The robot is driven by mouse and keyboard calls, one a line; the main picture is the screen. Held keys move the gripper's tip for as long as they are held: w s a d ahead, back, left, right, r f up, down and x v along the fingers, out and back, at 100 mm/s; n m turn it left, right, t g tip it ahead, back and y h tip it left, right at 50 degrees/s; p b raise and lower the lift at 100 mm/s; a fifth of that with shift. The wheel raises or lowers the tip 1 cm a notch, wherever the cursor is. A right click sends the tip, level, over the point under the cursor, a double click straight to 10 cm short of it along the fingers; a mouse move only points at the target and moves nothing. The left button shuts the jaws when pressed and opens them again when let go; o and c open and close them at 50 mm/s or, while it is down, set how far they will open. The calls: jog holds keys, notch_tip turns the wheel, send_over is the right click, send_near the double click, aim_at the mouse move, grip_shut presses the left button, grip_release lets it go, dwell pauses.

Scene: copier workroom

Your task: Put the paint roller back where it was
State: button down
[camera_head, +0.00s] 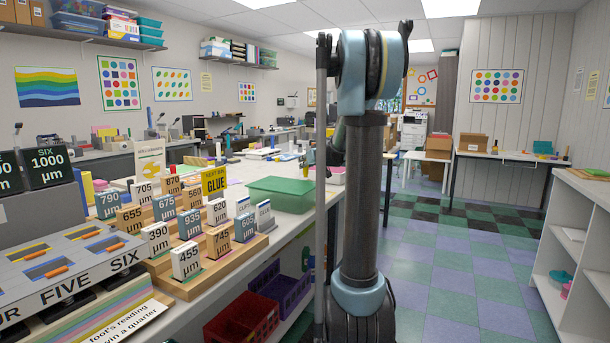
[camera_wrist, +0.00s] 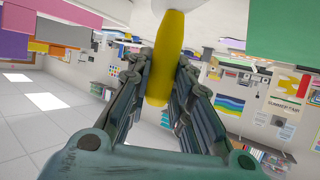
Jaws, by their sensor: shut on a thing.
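My gripper (camera_wrist: 165,62) is shut on a yellow handle (camera_wrist: 168,38) in the wrist view, which I take to be the paint roller's. The handle lies between the two dark fingers, and its rounded end reaches back toward the palm. A pale white part shows at the far end of the handle, cut off by the top edge. The roller's head cannot be made out. In the head view my arm stands in the middle and hides most of the gripper; the roller cannot be made out there.
Red (camera_head: 240,320) and purple crates sit below. White shelves (camera_head: 575,240) stand at right. The checkered floor (camera_head: 450,260) between is clear.

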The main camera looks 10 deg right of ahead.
aim_at(307, 170)
jog(key=shift+f, duration=1.8)
jog(key=c, duration=1.4)
grip_release()
jog(key=shift+c, duration=0.2)
